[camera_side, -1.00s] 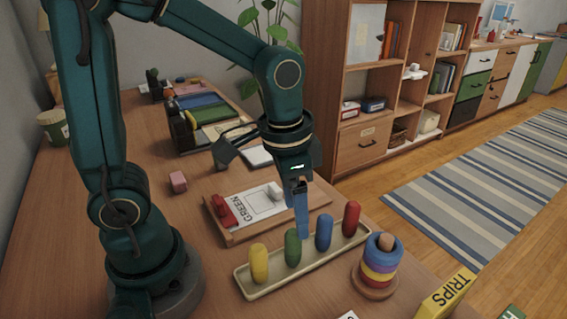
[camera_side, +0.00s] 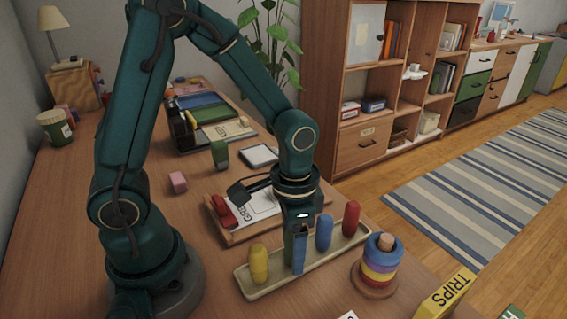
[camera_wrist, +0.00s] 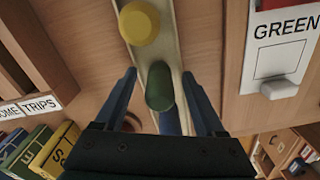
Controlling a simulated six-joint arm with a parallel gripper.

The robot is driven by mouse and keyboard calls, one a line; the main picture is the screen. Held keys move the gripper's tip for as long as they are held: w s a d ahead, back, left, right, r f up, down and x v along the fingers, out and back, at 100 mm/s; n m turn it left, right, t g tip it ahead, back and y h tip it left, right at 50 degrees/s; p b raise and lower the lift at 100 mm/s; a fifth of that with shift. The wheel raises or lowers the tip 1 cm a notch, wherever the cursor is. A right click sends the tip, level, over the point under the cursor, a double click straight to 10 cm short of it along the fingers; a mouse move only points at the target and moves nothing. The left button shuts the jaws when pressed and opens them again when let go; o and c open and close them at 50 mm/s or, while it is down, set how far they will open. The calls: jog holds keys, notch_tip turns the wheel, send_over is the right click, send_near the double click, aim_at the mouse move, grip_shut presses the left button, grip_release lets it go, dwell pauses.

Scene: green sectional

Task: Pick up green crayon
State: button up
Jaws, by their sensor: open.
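The green crayon (camera_wrist: 160,87) stands upright in the cream tray (camera_side: 337,257), between the yellow crayon (camera_side: 259,263) and the blue crayon (camera_side: 324,231). In the side view it is mostly hidden behind my gripper's fingers. My gripper (camera_side: 299,268) points down over the tray. In the wrist view its two fingers (camera_wrist: 160,80) are open, one on each side of the green crayon, with gaps between. The yellow crayon also shows in the wrist view (camera_wrist: 140,22). The red crayon (camera_side: 351,218) stands at the tray's far end.
A board marked GREEN (camera_side: 233,237) with a red piece lies behind the tray. A ring stacker (camera_side: 378,270) stands right of the tray, near a yellow TRIPS block (camera_side: 446,294). A pink block (camera_side: 178,182) and a green block (camera_side: 220,154) are farther back.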

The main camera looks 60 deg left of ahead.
grip_shut()
